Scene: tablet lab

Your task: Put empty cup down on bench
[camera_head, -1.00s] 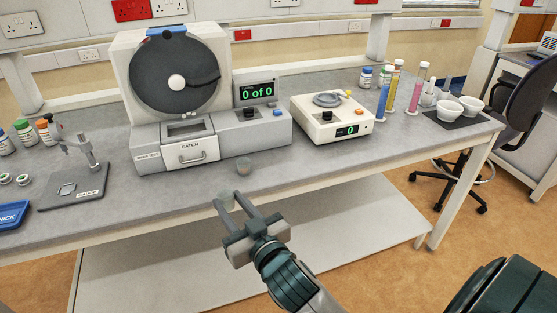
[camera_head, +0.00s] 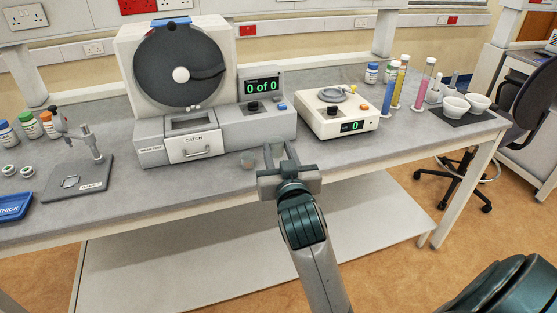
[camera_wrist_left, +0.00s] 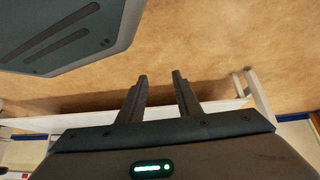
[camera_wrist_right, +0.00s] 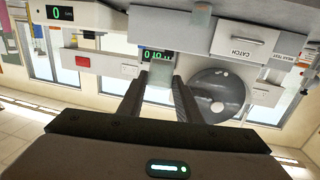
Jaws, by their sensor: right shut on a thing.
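My right gripper (camera_head: 280,149) is at the bench's front edge, in front of the gap between the two machines. In the right wrist view (camera_wrist_right: 160,80) its fingers are shut on a small, pale, see-through cup (camera_wrist_right: 159,88). In the head view that cup hardly shows between the fingers, and I cannot tell whether it touches the bench (camera_head: 215,174). A second small translucent cup (camera_head: 248,160) stands on the bench just left of the gripper. My left gripper (camera_wrist_left: 157,82) shows only in its wrist view, fingers apart and empty, over the floor.
The counting machine with its catch drawer (camera_head: 196,147) stands behind the second cup. A white balance-like device (camera_head: 336,112) stands right of it. Coloured cylinders (camera_head: 390,97) and white bowls (camera_head: 456,107) are further right. Bare bench lies along the front right.

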